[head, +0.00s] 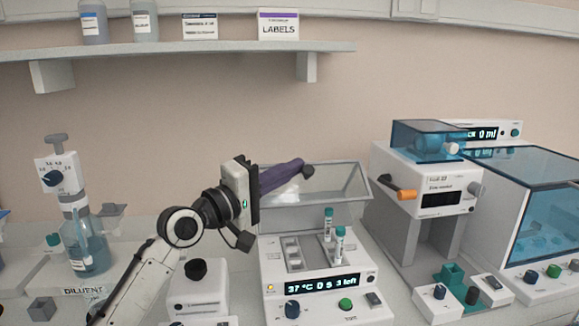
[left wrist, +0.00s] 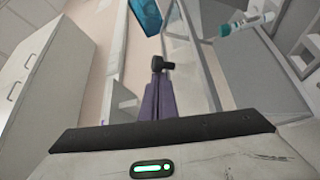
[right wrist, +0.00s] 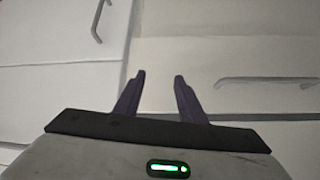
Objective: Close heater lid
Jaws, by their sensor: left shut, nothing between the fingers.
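The heater (head: 315,262) is a white box whose display reads 37 °C. Its clear, grey-framed lid (head: 340,186) stands raised at the back. Two capped tubes (head: 339,243) stand in the heater's rack. My left gripper (head: 306,171) has its purple fingers together and empty. In the head view they overlap the upper left part of the lid; I cannot tell if they touch it. In the left wrist view the shut fingertips (left wrist: 161,65) are beside the lid's grey frame (left wrist: 197,50). My right gripper (right wrist: 160,78) is open and empty, facing white cabinet fronts.
Right of the heater stands a white machine (head: 425,180) with an orange knob, then a blue-lidded box (head: 540,200). A diluent bottle (head: 84,245) is at the left. A shelf (head: 180,52) runs along the wall above.

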